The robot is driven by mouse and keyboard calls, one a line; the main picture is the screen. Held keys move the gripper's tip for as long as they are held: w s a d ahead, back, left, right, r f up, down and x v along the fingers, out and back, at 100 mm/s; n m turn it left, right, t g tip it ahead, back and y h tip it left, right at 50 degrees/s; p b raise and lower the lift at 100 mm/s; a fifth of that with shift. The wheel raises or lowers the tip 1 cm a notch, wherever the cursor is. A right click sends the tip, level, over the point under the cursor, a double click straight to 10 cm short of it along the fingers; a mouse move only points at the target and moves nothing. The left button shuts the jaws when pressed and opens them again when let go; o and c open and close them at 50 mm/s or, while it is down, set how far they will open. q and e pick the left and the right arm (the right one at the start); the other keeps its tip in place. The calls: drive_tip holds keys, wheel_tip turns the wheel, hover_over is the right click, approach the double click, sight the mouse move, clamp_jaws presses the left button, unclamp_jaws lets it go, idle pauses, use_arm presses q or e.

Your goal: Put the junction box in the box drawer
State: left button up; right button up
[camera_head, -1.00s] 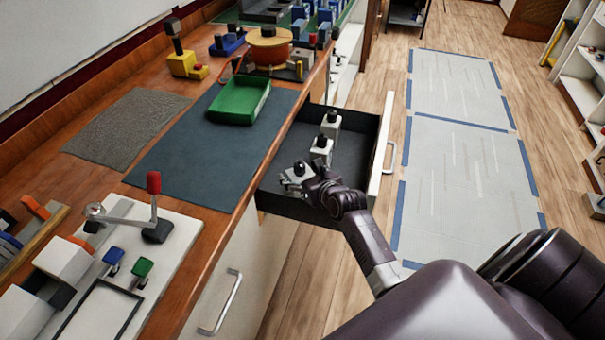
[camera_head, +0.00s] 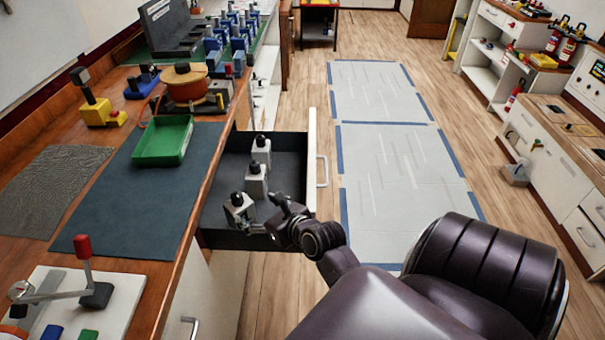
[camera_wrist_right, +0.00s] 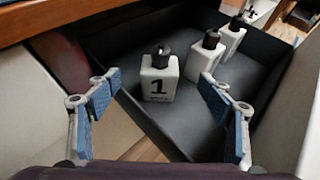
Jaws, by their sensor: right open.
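The box drawer (camera_head: 283,217) is pulled out from under the bench. A white junction box with a black top and a "1" on its front (camera_wrist_right: 159,82) stands in it; it is the nearest box (camera_head: 239,209) in the head view. Two similar boxes, a middle one (camera_head: 256,181) and a far one (camera_head: 261,151), stand behind it in the drawer. My right gripper (camera_head: 266,214) is at the drawer's near end, beside the nearest box. In the wrist view its blue-padded fingers are spread, apart from the box. My left gripper is not in view.
The drawer front (camera_head: 311,160) rises right of the boxes, with a handle outside. A green tray (camera_head: 163,141) sits on the dark mat (camera_head: 150,195) on the bench. A red-knobbed lever (camera_head: 84,247) stands at the near left. The floor right of the drawer is open.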

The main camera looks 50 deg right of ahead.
drive_tip(key=a+f+n+y, duration=0.1)
drive_tip(key=a+f+n, duration=0.7)
drive_tip(key=n, duration=1)
drive_tip(key=s+a+f+n+g, duration=0.2)
drive_tip(key=s+f+n, duration=0.2)
drive_tip(key=f, duration=0.5)
drive_tip(key=s+a+f+n+g, duration=0.2)
drive_tip(key=s+a+f+n, duration=0.15)
drive_tip(key=f, duration=0.55)
drive_tip(key=s+f+n+g, duration=0.4)
drive_tip(key=s+f+n, duration=0.4)
drive_tip(key=s+f, duration=0.9)
drive_tip(key=s+d+f+n+g, duration=0.1)
drive_tip(key=s+f+n+g, duration=0.1)
drive_tip(key=s, duration=0.7)
drive_tip(key=s+f+n+g, duration=0.1)
drive_tip(key=s+f+n, duration=0.2)
drive_tip(key=s, duration=0.7)
drive_tip(key=shift+s+d+f+n+g, duration=0.2)
drive_tip(key=shift+s+d+n+g, duration=0.1)
drive_tip(key=shift+d+n+g, duration=0.15)
